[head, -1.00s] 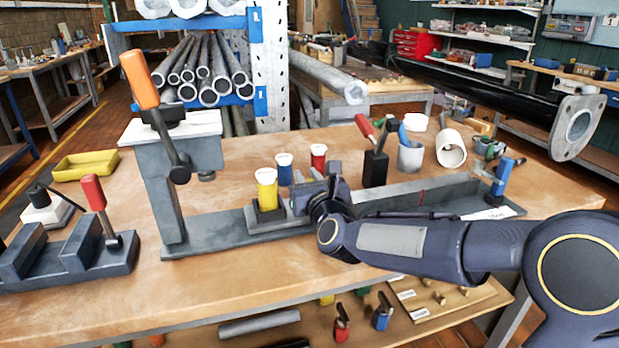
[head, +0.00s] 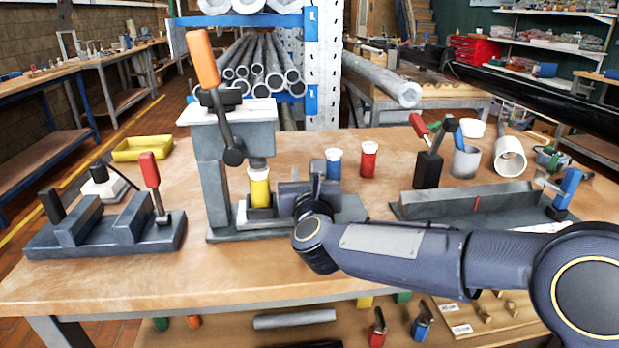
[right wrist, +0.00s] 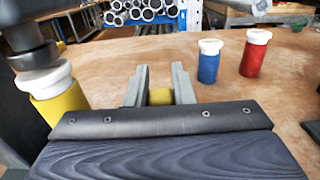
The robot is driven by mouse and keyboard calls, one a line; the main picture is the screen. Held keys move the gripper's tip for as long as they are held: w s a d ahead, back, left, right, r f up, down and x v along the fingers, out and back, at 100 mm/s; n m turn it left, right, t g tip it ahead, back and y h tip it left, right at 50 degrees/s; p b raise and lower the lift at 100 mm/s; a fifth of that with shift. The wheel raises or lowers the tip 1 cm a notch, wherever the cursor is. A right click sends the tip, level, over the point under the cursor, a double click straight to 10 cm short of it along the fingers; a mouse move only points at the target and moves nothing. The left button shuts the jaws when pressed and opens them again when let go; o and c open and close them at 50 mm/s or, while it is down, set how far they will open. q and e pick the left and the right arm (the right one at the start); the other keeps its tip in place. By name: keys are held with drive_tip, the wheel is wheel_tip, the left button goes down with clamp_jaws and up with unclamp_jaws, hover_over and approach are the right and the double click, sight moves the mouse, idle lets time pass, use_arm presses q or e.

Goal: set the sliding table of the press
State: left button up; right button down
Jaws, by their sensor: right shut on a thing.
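The grey press (head: 235,125) stands on the bench with its orange-handled lever (head: 203,60) raised. Its sliding table (head: 262,213) sits on the base rail (head: 345,207) and carries a yellow canister (head: 259,188) with a white cap. The canister stands upright beneath the press head. In the right wrist view, the canister (right wrist: 62,112) has its cap just under the dark ram (right wrist: 35,50); contact is unclear. My right gripper (head: 308,188) is right of the canister. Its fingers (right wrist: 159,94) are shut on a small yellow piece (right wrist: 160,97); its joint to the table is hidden. My left gripper is out of view.
A blue canister (head: 333,163) and a red canister (head: 369,159) stand behind the rail. A grey fixture (head: 470,200) and black clamp (head: 428,168) are to the right. A dark fixture with a red handle (head: 150,170) is at left. The front bench strip is clear.

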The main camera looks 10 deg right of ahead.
drive_tip(key=shift+a+r, duration=0.1)
drive_tip(key=shift+a, duration=0.15)
drive_tip(key=c, duration=1.2)
unclamp_jaws()
drive_tip(key=shift+a, duration=0.1)
drive_tip(key=shift+c, duration=0.2)
drive_tip(key=s, duration=0.8)
drive_tip(key=shift+d, duration=0.2)
